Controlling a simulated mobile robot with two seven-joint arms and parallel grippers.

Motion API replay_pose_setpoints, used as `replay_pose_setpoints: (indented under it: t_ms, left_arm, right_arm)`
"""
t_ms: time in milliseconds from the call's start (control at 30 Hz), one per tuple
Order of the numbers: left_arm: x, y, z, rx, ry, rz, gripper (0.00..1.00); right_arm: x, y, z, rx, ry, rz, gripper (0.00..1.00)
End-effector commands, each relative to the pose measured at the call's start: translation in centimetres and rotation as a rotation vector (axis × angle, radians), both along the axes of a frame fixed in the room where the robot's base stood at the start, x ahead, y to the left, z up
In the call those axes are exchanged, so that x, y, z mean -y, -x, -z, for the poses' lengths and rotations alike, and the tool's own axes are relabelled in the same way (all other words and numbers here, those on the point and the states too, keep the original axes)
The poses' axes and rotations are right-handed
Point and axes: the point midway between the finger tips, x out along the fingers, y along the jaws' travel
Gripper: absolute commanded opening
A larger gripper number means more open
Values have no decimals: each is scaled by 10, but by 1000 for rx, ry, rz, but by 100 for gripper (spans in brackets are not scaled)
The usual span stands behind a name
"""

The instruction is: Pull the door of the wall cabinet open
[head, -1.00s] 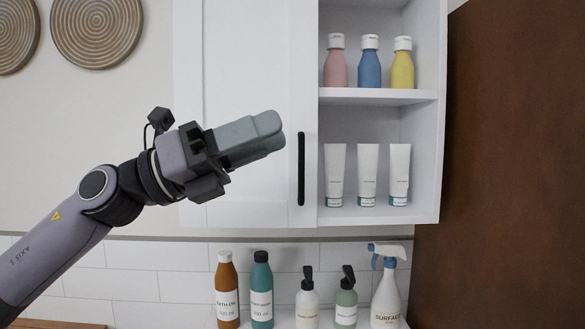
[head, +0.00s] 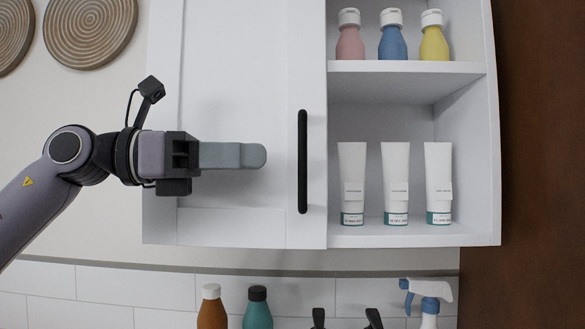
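The white wall cabinet (head: 413,240) fills the middle of the head view. Its door (head: 230,60) covers the left part and looks shut. A black vertical bar handle (head: 303,162) is near the door's right edge. My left gripper (head: 262,156) is in front of the door, to the left of the handle and apart from it in the picture. Its fingers point right at about the handle's mid-height. They are seen edge-on and overlap, so any gap between them is hidden. My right gripper is out of view.
Open shelves to the right hold small bottles (head: 392,40) and white tubes (head: 395,185). Below stand a brown bottle (head: 212,310), a teal bottle (head: 257,310) and a spray bottle (head: 428,292). A brown panel (head: 540,170) borders the right side. Round wall decorations hang at upper left.

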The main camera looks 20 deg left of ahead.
Motion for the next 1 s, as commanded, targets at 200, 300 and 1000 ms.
replay_pose_setpoints:
  t_ms: [200, 300, 1000]
  left_arm:
    - [33, -15, -2, 0, -2, 4, 37]
    - [43, -21, -2, 0, -1, 4, 37]
    - [52, -26, -1, -1, 0, 1, 0]
  right_arm:
    - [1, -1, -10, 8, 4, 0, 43]
    - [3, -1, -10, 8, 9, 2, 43]
    - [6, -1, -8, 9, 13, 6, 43]
